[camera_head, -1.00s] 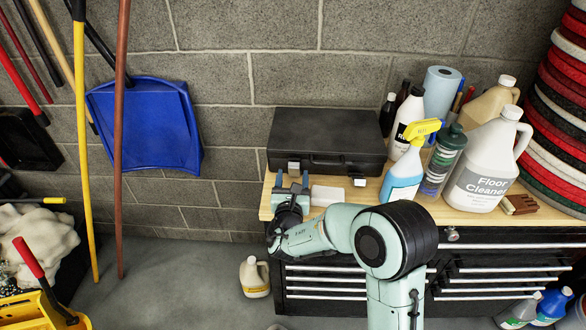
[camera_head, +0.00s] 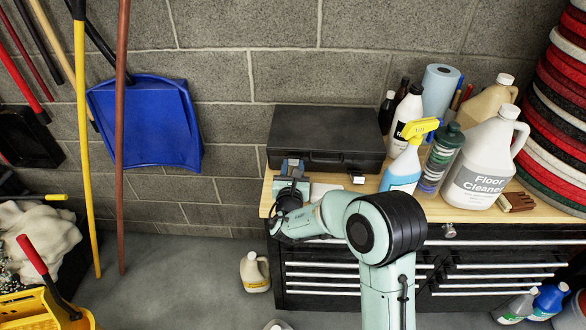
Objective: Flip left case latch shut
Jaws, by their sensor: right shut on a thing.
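A closed black case (camera_head: 327,134) lies on the wooden top of the tool chest, against the block wall. The left latch is hidden behind my right gripper (camera_head: 292,168). That gripper is at the case's front left corner, its fingers close together at the latch's place; what lies between them is hidden. My left gripper is not in view.
A white block (camera_head: 325,190) lies just right of my gripper. A yellow-topped spray bottle (camera_head: 406,160), a floor cleaner jug (camera_head: 485,165) and other bottles crowd the right of the wooden top (camera_head: 460,215).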

